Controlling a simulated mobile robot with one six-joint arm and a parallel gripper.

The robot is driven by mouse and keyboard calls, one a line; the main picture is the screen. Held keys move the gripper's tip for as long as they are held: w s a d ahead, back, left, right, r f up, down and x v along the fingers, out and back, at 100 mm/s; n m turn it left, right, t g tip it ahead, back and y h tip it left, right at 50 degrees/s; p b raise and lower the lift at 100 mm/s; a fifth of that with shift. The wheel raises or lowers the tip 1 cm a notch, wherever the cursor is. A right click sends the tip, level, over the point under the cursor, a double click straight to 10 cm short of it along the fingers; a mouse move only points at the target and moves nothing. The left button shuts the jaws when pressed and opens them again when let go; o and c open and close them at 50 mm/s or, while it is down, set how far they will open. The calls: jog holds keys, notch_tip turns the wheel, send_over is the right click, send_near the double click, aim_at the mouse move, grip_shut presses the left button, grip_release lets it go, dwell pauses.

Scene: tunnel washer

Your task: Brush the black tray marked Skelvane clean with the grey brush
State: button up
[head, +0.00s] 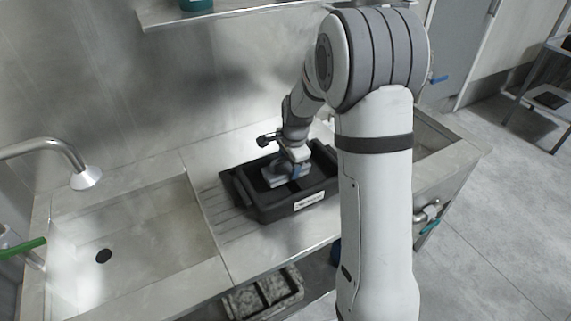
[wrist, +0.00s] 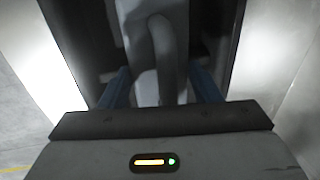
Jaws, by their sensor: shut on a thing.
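The black tray (head: 262,211) stands on the steel drainboard between the two sinks, with a white label on its front wall that is too small to read. My gripper (head: 291,172) reaches down into the tray and is shut on the grey brush (head: 274,180), whose head is low inside the tray. In the wrist view, the two blue fingers (wrist: 160,88) are on either side of the brush's grey handle (wrist: 162,50). The dark tray walls show beyond it. Whether the bristles touch the tray floor is hidden, as is most of the tray floor.
An empty sink (head: 140,240) with a tap (head: 50,148) is on the left, and another basin (head: 428,140) is on the right, partly behind my arm. A grey-speckled tray (head: 262,296) lies on the shelf below. A wall shelf (head: 240,14) runs above.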

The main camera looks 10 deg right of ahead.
jog(key=shift+w+d+r, duration=0.1)
jog(key=shift+w+d, duration=0.25)
jog(key=shift+d, duration=0.65)
jog(key=shift+w+d+f, duration=0.1)
jog(key=shift+w+d, duration=0.2)
jog(key=shift+d, duration=0.7)
jog(key=shift+w+d+r, duration=0.1)
jog(key=shift+w+d, duration=0.25)
jog(key=shift+d, duration=0.65)
jog(key=shift+s+a, duration=0.2)
jog(key=shift+a, duration=0.45)
jog(key=shift+s+a, duration=0.25)
jog(key=shift+a, duration=0.4)
jog(key=shift+s+a, duration=0.2)
jog(key=shift+a, duration=0.45)
notch_tip(320, 180, up, 10)
jog(key=p, duration=0.7)
